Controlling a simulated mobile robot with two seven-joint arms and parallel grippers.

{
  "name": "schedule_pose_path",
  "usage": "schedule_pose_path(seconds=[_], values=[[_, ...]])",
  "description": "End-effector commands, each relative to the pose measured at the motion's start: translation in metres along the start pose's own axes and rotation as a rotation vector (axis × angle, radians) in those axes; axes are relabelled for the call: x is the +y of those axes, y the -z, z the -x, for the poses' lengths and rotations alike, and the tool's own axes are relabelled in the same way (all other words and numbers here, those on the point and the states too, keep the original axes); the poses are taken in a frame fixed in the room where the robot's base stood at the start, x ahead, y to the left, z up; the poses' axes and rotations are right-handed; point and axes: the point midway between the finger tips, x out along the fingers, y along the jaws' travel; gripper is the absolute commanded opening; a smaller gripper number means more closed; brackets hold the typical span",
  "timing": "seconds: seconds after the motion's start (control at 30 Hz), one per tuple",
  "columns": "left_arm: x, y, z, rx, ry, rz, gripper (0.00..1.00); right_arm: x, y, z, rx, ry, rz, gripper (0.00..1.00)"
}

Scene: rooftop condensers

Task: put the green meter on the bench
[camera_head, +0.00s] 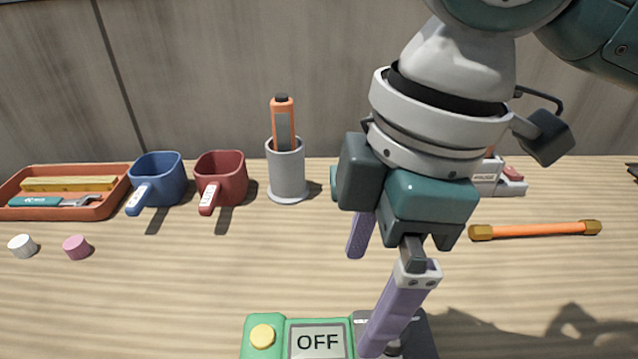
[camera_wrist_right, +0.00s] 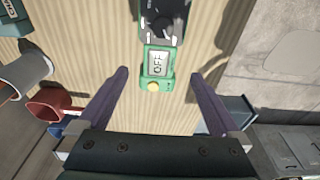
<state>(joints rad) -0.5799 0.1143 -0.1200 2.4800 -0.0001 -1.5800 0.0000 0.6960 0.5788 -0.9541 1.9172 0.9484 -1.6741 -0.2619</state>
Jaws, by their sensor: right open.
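The green meter (camera_head: 264,338) lies at the bottom edge of the head view on the wooden surface, partly cut off. It has a yellow button, a grey display reading OFF and a dark section at its right. In the right wrist view the meter (camera_wrist_right: 157,82) shows between and beyond the fingers, with its dark part toward the top. My right gripper (camera_head: 364,302) is open and empty, its purple fingers pointing down above the meter. One finger hides part of the meter in the head view. I cannot tell the exact height gap. My left gripper is not in view.
Along the back of the wooden bench (camera_head: 200,295) stand an orange tray (camera_head: 60,212), a blue scoop (camera_head: 158,182), a red scoop (camera_head: 222,180) and a grey cup (camera_head: 287,172) holding an orange tool. White (camera_head: 22,246) and pink (camera_head: 76,247) caps lie left. An orange rod (camera_head: 535,230) lies right.

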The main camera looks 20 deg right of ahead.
Motion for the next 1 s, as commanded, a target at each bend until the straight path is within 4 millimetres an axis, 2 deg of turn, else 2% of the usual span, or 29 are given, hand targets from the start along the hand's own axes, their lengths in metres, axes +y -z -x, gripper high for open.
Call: schedule_pose_path(seconds=[0.13,0.27,0.37,0.47,0.57,0.7,0.8,0.9,1.0], values=[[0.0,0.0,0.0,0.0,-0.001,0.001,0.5,-0.004,0.003,-0.001,0.013,0.002,-0.005,1.0],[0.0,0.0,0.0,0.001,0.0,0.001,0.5,-0.023,0.018,-0.011,0.091,-0.001,-0.053,1.0],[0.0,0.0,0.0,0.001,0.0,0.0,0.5,-0.042,0.031,-0.019,0.192,-0.016,-0.169,1.0],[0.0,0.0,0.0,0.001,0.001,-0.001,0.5,-0.055,0.028,-0.023,0.272,-0.05,-0.366,1.0],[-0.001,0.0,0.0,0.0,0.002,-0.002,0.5,-0.062,0.004,-0.027,0.295,-0.1,-0.596,1.0],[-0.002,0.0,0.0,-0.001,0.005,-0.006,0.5,-0.074,-0.05,-0.031,0.239,-0.185,-0.879,1.0],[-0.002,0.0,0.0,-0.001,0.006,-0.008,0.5,-0.084,-0.085,-0.031,0.178,-0.24,-1.009,1.0],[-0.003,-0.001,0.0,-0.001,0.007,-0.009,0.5,-0.09,-0.105,-0.03,0.138,-0.274,-1.075,1.0],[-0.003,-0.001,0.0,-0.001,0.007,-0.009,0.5,-0.092,-0.112,-0.03,0.122,-0.286,-1.096,1.0]])
